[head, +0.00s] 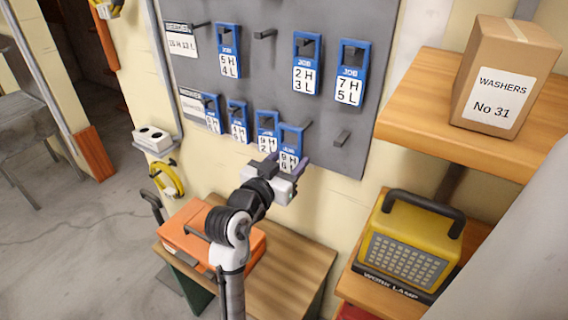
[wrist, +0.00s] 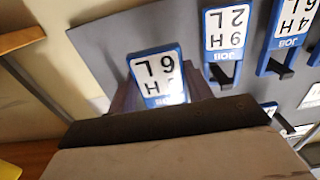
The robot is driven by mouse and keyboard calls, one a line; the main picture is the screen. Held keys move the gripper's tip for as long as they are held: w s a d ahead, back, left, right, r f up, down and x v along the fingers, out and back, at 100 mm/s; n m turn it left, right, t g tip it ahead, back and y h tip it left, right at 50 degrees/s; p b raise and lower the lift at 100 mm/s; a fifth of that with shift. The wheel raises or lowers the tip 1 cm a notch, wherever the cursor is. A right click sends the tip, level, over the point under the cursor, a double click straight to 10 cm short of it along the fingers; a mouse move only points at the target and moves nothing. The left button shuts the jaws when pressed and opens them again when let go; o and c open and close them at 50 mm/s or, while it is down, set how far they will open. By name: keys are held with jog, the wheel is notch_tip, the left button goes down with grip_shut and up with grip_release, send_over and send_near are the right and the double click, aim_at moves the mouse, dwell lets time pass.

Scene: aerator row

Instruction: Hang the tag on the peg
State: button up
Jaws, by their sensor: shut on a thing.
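My gripper (head: 287,166) is shut on a blue-framed job tag (head: 290,136) in front of the grey pegboard (head: 345,20), at the lower row. In the wrist view the tag (wrist: 158,72) shows upside down between the fingers, its white face partly covered; "6 L" is readable. A dark peg (head: 305,126) shows right beside the tag's upper edge; I cannot tell whether the tag is on it. An empty peg (head: 341,138) is farther right, and another empty peg (head: 265,34) is in the upper row.
A 9H 2L tag (head: 267,131) hangs close left of the held tag; it also shows in the wrist view (wrist: 225,32). Other tags hang along both rows. Below are an orange case (head: 185,236) on a bench, and a yellow work lamp (head: 405,245) at right.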

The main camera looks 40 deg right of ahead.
jog(key=shift+w+d+f, duration=0.25)
jog(key=shift+w+d, duration=0.1)
jog(key=shift+d, duration=0.5)
jog(key=shift+w+d+f, duration=0.25)
jog(key=shift+w+d, duration=0.05)
jog(key=shift+d, duration=0.55)
jog(key=shift+w+d+f, duration=0.25)
jog(key=shift+w+d, duration=0.1)
jog(key=shift+d, duration=0.5)
jog(key=o, duration=1)
jog(key=shift+a, duration=0.1)
jog(key=shift+c, duration=0.5)
jog(key=shift+b+v, duration=1.3)
jog(key=shift+v, duration=3.15)
